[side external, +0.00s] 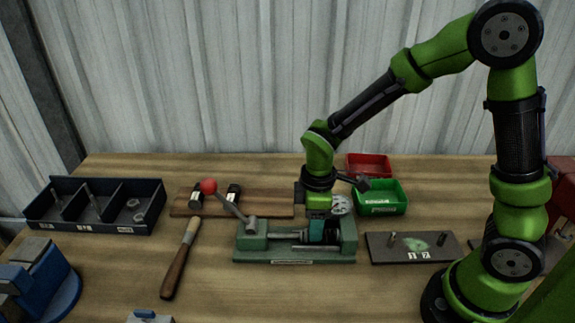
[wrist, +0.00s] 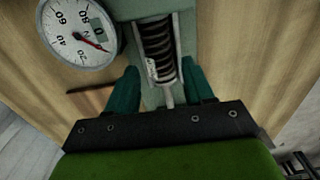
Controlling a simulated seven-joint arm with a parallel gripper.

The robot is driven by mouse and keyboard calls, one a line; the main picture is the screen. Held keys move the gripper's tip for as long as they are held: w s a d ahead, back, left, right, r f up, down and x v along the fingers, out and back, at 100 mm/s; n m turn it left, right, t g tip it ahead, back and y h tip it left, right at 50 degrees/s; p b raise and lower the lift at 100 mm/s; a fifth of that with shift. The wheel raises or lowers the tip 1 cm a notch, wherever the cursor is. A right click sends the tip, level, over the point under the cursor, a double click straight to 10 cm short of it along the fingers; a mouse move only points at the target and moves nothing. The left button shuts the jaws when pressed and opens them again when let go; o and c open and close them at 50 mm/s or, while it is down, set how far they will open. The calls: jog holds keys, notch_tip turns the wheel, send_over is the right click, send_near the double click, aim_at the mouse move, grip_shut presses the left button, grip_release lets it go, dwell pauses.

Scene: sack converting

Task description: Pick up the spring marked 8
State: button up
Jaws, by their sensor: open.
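A dark coil spring (wrist: 158,48) lies in the channel of the green bench fixture (side external: 250,243), with a small white tag on its side. The tag's mark is too small to read. My gripper (side external: 318,232) is over the fixture, pointing down. In the wrist view, its two teal fingers (wrist: 162,72) are apart, one on each side of the spring's near end and a pale rod. No grip on the spring shows. Two dark pieces with white tags, a left one (side external: 196,197) and a right one (side external: 233,194), sit on a wooden board; their marks are unreadable.
The fixture has a red-knobbed lever (side external: 209,187) and a dial gauge (wrist: 78,30). A dark divided tray (side external: 140,226) stands left, a wood-handled tool (side external: 178,265) nearby. Green (side external: 382,208) and red bins (side external: 369,157) stand behind. A pegged dark plate (side external: 385,256) lies right.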

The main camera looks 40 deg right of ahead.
jog(key=shift+f, duration=1.35)
jog(key=shift+c, duration=0.4)
grip_shut()
jog(key=shift+r, duration=0.2)
jog(key=shift+r, duration=3.35)
